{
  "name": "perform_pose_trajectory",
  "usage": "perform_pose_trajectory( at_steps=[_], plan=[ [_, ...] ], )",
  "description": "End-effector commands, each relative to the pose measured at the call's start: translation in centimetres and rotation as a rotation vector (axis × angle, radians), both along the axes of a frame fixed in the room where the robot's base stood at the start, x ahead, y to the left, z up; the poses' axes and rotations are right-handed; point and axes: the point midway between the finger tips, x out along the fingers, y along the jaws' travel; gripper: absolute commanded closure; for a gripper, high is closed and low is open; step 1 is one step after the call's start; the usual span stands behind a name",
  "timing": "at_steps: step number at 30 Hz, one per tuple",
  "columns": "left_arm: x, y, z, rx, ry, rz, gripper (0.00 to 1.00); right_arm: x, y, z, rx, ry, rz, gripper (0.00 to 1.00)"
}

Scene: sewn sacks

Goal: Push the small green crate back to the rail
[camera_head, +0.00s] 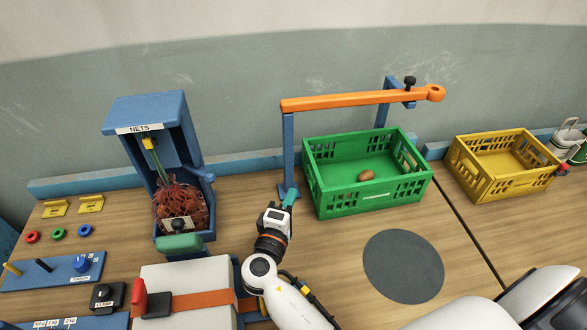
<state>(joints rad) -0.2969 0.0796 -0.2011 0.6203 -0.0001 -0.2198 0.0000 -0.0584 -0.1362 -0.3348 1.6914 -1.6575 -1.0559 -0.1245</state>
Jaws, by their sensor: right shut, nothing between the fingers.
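The small green crate (375,194) stands upright on the wooden table right of centre, under an orange bar. One brown round item (366,175) lies on its floor. The blue rail (245,164) runs along the back of the table and passes behind the crate. The crate hides that stretch, so I cannot tell whether they touch. My right gripper (289,197) is shut and empty, its teal tips just left of the crate's left front corner, seemingly apart from it and close to a blue post. My left gripper is not in view.
The orange bar (350,101) rests on blue posts around the crate. A yellow crate (503,166) stands to the right. A blue NETS stand (150,115) with a filled red net (180,205) is at left. A dark round mat (403,266) lies in front on clear table.

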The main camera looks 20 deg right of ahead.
Motion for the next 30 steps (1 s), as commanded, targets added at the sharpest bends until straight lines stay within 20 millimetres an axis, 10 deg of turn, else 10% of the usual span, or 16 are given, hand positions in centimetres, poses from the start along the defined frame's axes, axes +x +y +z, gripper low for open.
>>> perform_pose_trajectory(
  at_steps=[16, 30],
  plan=[
    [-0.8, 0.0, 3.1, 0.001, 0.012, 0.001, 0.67, 6.3, -5.8, 0.3, -0.003, 0.000, -0.001, 1.00],
    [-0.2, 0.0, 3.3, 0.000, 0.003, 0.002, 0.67, 7.2, -6.6, 0.0, 0.000, 0.000, -0.001, 1.00]
  ],
)
